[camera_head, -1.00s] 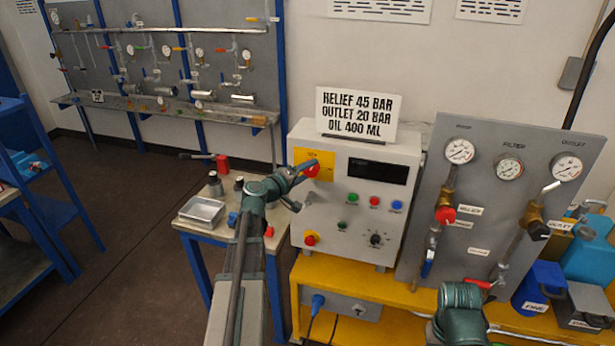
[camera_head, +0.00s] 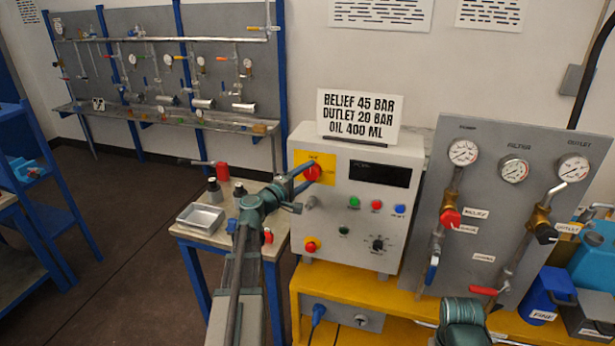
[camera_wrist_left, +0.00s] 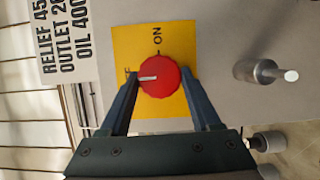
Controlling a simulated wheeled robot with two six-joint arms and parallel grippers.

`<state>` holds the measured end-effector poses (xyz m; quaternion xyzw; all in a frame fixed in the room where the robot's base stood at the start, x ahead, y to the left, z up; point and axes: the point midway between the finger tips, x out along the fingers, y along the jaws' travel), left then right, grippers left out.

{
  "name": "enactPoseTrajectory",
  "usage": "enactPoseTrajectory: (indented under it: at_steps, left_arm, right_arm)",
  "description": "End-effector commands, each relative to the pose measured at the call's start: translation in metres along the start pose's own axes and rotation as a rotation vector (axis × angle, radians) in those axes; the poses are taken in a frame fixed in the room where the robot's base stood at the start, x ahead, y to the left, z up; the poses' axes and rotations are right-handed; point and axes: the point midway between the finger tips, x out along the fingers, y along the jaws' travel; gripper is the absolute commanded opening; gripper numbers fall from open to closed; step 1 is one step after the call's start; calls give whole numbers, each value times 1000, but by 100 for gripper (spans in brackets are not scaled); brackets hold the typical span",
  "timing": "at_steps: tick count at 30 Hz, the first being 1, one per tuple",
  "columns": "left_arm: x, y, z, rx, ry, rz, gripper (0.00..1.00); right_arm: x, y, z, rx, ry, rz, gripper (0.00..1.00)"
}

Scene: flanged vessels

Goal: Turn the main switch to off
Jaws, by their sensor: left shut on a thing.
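The main switch is a round red knob (camera_head: 312,173) on a yellow plate (camera_head: 301,160) at the upper left of the white control box. In the left wrist view the red knob (camera_wrist_left: 168,80) has a white mark pointing left, toward a partly hidden label ending in F. The word ON stands above it in that picture. My left gripper (camera_wrist_left: 166,88) is shut on the knob, one blue finger on each side; it also shows in the head view (camera_head: 306,175). My right gripper is not in view; only a green part of my right arm shows at the bottom.
The control box (camera_head: 335,215) has a dark display, several buttons and a lower red knob (camera_head: 310,245). A gauge panel (camera_head: 480,235) with valves stands to the right. A small table with a metal tray (camera_head: 200,217) and small containers stands left of the box.

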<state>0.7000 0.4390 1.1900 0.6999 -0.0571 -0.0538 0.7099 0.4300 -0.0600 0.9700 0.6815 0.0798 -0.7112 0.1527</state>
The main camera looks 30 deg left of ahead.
Motion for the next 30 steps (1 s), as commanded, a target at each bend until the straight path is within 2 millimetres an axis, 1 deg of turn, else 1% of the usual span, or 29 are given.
enactPoseTrajectory:
  at_steps: [8,9,13,14,23,26,30]
  left_arm:
    - [-1,-1,1,1,-1,-3,8]
    - [-1,-1,1,1,-1,-3,68]
    - [-1,-1,1,1,-1,-2,91]
    - [-1,-1,1,1,0,-2,94]
    - [-2,0,0,0,0,-1,94]
    - [-11,0,1,0,1,0,94]
    - [-37,0,2,0,3,-1,94]
  right_arm:
    - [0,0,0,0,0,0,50]
    - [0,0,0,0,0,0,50]
    - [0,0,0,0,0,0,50]
    - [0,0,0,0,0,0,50]
    - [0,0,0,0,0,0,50]
    - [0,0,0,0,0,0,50]
    - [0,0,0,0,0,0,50]
